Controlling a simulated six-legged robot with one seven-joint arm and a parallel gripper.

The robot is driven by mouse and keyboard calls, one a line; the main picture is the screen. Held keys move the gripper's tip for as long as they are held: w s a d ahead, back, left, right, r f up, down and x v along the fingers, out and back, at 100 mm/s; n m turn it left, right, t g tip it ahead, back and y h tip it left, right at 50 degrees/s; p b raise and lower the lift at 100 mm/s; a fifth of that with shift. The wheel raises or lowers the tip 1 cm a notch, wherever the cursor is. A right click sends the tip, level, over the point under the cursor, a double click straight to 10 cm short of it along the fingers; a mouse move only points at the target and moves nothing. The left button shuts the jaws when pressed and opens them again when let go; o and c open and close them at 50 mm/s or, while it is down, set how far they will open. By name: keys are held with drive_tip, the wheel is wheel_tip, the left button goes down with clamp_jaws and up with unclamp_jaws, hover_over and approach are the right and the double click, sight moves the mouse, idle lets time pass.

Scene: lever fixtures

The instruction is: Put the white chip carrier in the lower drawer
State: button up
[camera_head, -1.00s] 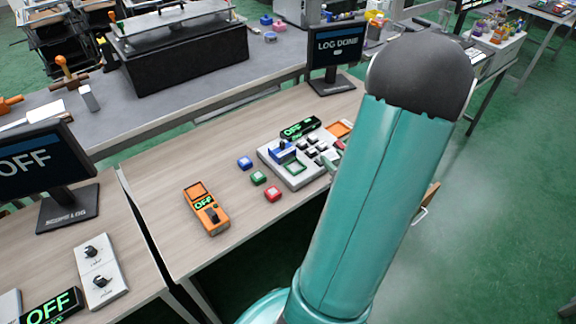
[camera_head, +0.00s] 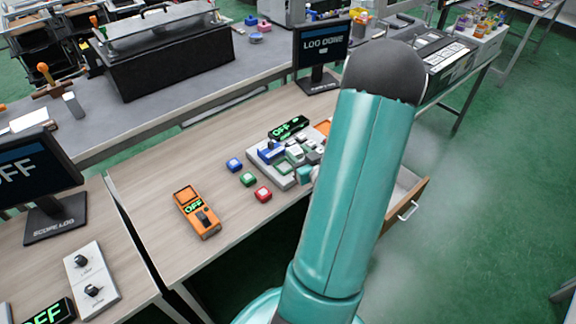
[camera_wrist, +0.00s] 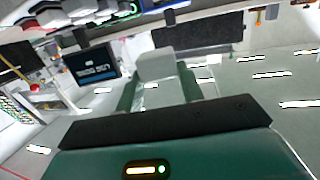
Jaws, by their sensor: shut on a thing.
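My gripper (camera_wrist: 158,88) shows in the wrist view with its green fingers shut on a pale white block, which looks like the white chip carrier (camera_wrist: 157,66). In the head view, a small part of my gripper (camera_head: 306,176) shows at the left of my arm, beside the test board, and the carrier cannot be made out there. A wooden drawer (camera_head: 408,206) with a metal handle stands pulled out at the right end of the bench. My arm hides part of it, and I cannot tell whether it is the upper or lower drawer.
The grey test board (camera_head: 258,158) lies near my gripper, with blue, green and red blocks (camera_head: 263,194) to its left. An orange meter (camera_head: 197,212) lies farther left. A monitor (camera_head: 322,46) reading "LOG DONE" stands behind. Open floor lies right of the drawer.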

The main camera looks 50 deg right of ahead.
hover_over(288, 170)
drive_tip(key=f, duration=0.5)
drive_tip(key=shift+s, duration=0.25)
drive_tip(key=shift+w+f, duration=0.15)
drive_tip(key=shift+f, duration=0.45)
drive_tip(key=shift+w+f, duration=0.15)
drive_tip(key=shift+f, duration=0.45)
drive_tip(key=shift+s+f, duration=0.1)
drive_tip(key=shift+f, duration=0.35)
clamp_jaws()
drive_tip(key=o, duration=1)
unclamp_jaws()
drive_tip(key=shift+f, duration=0.1)
drive_tip(key=shift+o, duration=0.2)
drive_tip(key=shift+f, duration=0.1)
drive_tip(key=r+v, duration=0.1)
drive_tip(key=v, duration=1.2)
drive_tip(key=shift+s, duration=0.25)
